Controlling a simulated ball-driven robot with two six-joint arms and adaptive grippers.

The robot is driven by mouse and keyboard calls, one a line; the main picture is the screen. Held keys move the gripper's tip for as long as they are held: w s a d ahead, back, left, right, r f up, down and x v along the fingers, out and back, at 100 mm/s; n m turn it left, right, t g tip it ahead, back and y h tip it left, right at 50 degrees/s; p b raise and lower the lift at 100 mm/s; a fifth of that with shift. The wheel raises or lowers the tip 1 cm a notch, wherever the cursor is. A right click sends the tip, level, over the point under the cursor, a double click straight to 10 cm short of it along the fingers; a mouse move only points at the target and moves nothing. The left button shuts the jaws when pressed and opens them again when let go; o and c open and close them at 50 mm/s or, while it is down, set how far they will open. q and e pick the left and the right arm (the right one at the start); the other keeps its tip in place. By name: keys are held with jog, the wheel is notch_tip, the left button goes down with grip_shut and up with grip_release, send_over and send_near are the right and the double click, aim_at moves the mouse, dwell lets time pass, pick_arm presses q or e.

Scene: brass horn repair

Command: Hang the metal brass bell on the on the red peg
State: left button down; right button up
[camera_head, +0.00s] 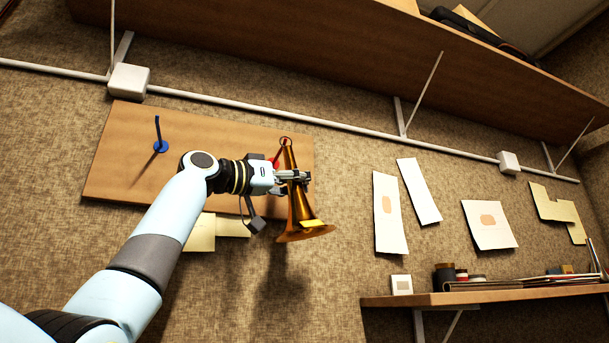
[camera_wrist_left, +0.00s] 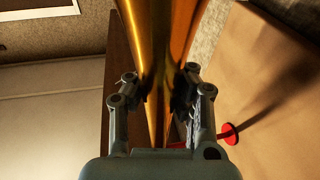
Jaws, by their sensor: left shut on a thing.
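The brass bell (camera_head: 304,212) is a long golden cone, flared end down and narrow end up, in front of the wall board. A small ring (camera_head: 285,141) is at its top. My left gripper (camera_head: 295,177) is shut on the bell's narrow upper part; the bell (camera_wrist_left: 165,30) also fills the middle between the fingers of this gripper (camera_wrist_left: 160,85) in the left wrist view. The red peg (camera_head: 274,160) shows just left of the bell's top, partly hidden by gripper and bell. Its round red base (camera_wrist_left: 229,133) shows in the wrist view. I cannot tell whether the ring is around the peg.
The wooden board (camera_head: 120,160) on the wall also carries a blue peg (camera_head: 158,135) at left. A white pipe (camera_head: 250,112) runs above it. A wooden shelf (camera_head: 480,296) with jars is at lower right. Papers (camera_head: 390,212) hang right of the bell.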

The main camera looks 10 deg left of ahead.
pick_arm(q)
jog(key=shift+w+a+p, duration=0.3)
jog(key=shift+w+a, duration=0.2)
jog(key=shift+w, duration=0.2)
jog(key=shift+w+a+f, duration=0.25)
jog(key=shift+w+f, duration=0.15)
jog(key=shift+w, duration=0.05)
jog(key=c, duration=1.1)
grip_release()
jog(key=shift+f, duration=0.1)
jog(key=shift+a, duration=0.1)
